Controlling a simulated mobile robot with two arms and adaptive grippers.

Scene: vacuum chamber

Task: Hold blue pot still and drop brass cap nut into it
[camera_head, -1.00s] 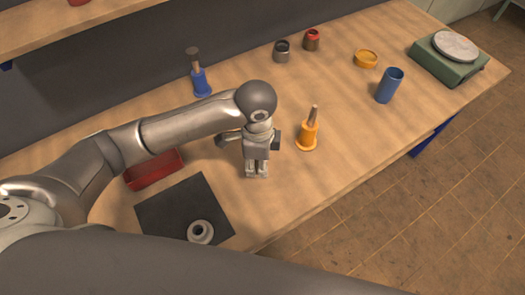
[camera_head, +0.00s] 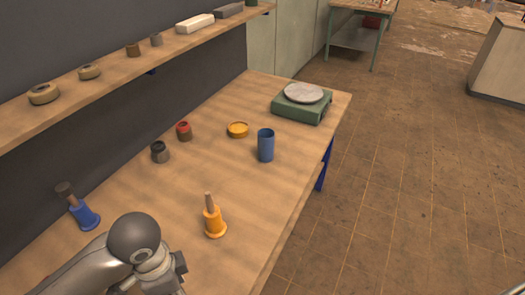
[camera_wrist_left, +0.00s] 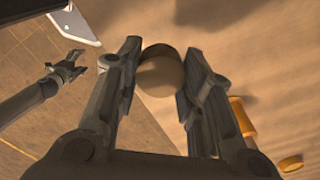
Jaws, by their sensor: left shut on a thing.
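The blue pot (camera_head: 266,146) is an upright, open cylinder on the bench near its right edge, in front of the green scale. My left gripper shows in the left wrist view (camera_wrist_left: 162,58), shut on a round, brownish piece (camera_wrist_left: 160,76) that looks like the brass cap nut. In the head view only my left wrist shows, at the bottom left, well away from the pot; its fingertips are cut off. My right gripper (camera_wrist_left: 72,66) shows in the left wrist view, apparently open and empty, over the floor side.
An orange stand with a peg (camera_head: 214,220) is between my left wrist and the pot. A shelf (camera_head: 110,93) runs above.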

